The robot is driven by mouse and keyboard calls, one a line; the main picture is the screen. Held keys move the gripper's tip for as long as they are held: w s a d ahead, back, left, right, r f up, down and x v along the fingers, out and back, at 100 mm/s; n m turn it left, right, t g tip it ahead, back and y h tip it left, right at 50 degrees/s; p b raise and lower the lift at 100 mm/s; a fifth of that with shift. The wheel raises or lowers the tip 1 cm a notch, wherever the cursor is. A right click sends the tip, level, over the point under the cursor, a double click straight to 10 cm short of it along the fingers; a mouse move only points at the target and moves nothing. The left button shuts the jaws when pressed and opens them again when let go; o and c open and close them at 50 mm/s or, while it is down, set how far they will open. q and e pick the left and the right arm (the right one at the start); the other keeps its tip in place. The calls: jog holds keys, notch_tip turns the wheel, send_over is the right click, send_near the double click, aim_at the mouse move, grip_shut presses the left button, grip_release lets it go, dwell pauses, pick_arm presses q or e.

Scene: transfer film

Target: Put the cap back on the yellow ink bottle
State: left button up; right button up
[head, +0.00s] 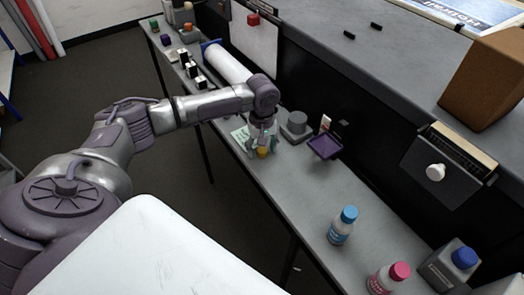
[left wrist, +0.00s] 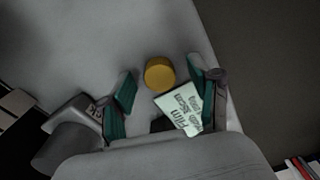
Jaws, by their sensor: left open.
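A small round yellow cap (head: 263,153) is at the grey shelf's front part, below my left gripper (head: 262,146). In the left wrist view the yellow cap (left wrist: 159,74) shows between the two teal fingertips of the left gripper (left wrist: 163,80). The fingers are spread and I see gaps on both sides of the cap. I cannot tell how high the fingertips are above the shelf. I cannot make out an uncapped yellow ink bottle. My right gripper is not in view.
A cyan-capped bottle (head: 342,226), a magenta-capped bottle (head: 388,279) and a blue-capped container (head: 450,266) stand to the right on the shelf (head: 300,185). A grey object (head: 296,127) and purple tray (head: 325,147) are near the gripper. A printed card (left wrist: 180,109) lies beside the cap.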

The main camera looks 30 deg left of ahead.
aim_at(264, 151)
pick_arm(q)
jog(key=shift+c, duration=0.2)
jog(key=c, duration=0.7)
jog(key=shift+c, duration=0.2)
jog(key=shift+r, duration=0.15)
jog(key=shift+r, duration=0.25)
jog(key=r, duration=0.1)
jog(key=r+b, duration=0.1)
jog(key=r, duration=0.1)
jog(key=shift+d+r, duration=0.3)
jog(key=shift+d, duration=0.1)
jog(key=d+r+b, duration=0.1)
jog(key=d+r, duration=0.5)
jog(key=d, duration=0.5)
jog(key=shift+r, duration=0.3)
jog(key=shift+s+a, duration=0.1)
